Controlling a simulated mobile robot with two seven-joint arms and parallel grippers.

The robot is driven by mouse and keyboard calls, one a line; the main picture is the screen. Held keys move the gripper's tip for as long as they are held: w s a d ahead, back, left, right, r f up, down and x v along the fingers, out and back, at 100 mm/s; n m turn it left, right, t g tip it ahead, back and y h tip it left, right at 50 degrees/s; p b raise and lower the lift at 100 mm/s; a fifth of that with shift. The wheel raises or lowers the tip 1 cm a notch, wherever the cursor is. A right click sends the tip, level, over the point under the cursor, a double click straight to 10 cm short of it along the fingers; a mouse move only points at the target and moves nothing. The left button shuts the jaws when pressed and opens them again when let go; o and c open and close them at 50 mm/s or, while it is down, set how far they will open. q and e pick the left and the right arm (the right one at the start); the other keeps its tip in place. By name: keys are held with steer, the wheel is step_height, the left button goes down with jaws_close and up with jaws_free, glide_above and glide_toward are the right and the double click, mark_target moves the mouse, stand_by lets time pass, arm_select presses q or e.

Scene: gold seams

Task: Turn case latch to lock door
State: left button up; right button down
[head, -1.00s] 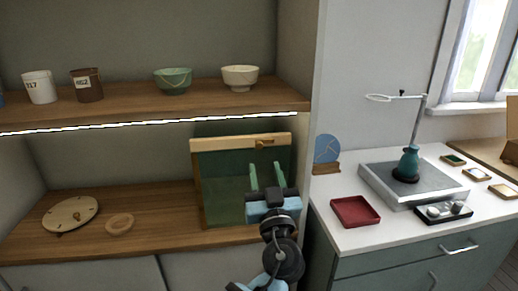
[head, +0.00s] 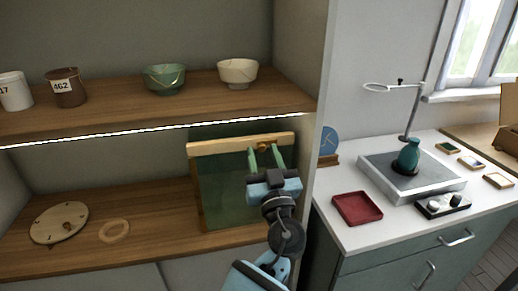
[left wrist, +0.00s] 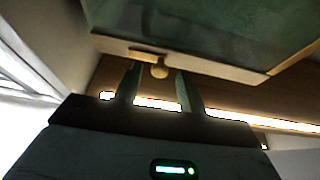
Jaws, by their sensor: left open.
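The case (head: 225,190), a wood-framed dark green glass door, stands on the lower shelf. Its latch (head: 264,147) is a small brown knob on the top rail (head: 220,147), toward the right end. My left gripper (head: 266,158) is open in front of the door, its green fingers just below the latch. In the left wrist view the latch (left wrist: 159,71) shows as a round knob on a plate, between and beyond the two open fingertips (left wrist: 157,78). I see no clear contact. My right gripper is not in view.
A shelf edge with a bright light strip (head: 160,130) runs above the case. Two bowls and two labelled cups stand on it. A round disc (head: 60,222) and a ring (head: 114,231) lie left of the case. A side panel (head: 312,110) stands close on the right.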

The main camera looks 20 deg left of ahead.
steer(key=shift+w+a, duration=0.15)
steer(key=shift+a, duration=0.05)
